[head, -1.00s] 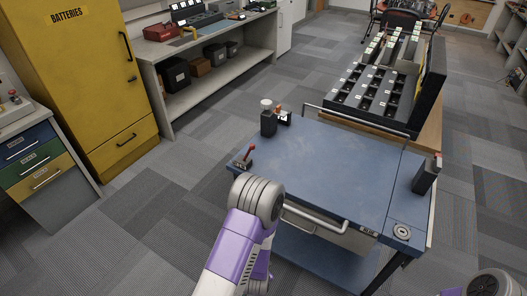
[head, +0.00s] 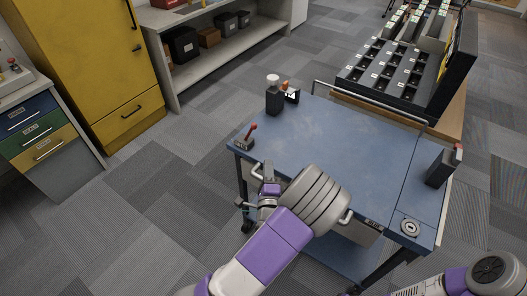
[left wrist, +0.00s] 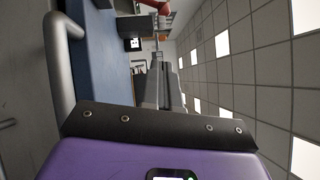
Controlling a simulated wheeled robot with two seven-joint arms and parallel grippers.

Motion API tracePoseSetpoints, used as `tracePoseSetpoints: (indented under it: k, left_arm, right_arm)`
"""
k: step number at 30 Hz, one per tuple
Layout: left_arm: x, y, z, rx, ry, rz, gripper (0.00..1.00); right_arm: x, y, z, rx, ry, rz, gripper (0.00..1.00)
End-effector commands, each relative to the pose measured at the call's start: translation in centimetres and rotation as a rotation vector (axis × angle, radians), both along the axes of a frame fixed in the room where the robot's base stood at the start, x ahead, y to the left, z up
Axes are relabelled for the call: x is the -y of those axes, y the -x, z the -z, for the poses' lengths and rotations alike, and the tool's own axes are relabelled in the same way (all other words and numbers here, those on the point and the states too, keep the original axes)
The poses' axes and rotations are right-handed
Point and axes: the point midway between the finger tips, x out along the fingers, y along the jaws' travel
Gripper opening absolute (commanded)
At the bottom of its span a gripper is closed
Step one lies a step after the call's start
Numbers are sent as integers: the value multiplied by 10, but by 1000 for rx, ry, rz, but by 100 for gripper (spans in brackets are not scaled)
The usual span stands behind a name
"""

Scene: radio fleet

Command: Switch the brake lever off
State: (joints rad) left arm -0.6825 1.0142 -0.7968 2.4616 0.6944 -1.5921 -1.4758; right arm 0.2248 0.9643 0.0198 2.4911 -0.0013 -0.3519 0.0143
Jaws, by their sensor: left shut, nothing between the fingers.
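The brake lever (head: 250,133) has a red handle on a small dark base at the left corner of the blue cart top (head: 330,150). It leans up and to the right in the head view. A red handle also shows at the top edge of the left wrist view (left wrist: 160,6), partly cut off. My left gripper (head: 241,204) is shut and empty, beside the cart's near left edge, below the lever in the picture and apart from it. It also shows in the left wrist view (left wrist: 157,62). My right gripper is out of view.
A cart push handle (left wrist: 60,65) is close to my left wrist. A black slotted rack (head: 395,75) is behind the cart. Carpet floor (head: 150,220) is clear on the left.

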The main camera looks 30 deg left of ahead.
Motion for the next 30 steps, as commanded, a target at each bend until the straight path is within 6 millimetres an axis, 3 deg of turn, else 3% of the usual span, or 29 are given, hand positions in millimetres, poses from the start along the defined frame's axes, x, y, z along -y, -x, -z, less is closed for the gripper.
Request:
tracePoseSetpoints:
  k: [14,21,30]
  left_arm:
    - [-49,-81,-14,6,1,-2,0]
    - [-78,-86,-21,0,1,-2,0]
    - [-84,-88,-23,0,1,0,0]
  right_arm:
    - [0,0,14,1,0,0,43]
    - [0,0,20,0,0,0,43]
    - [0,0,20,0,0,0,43]
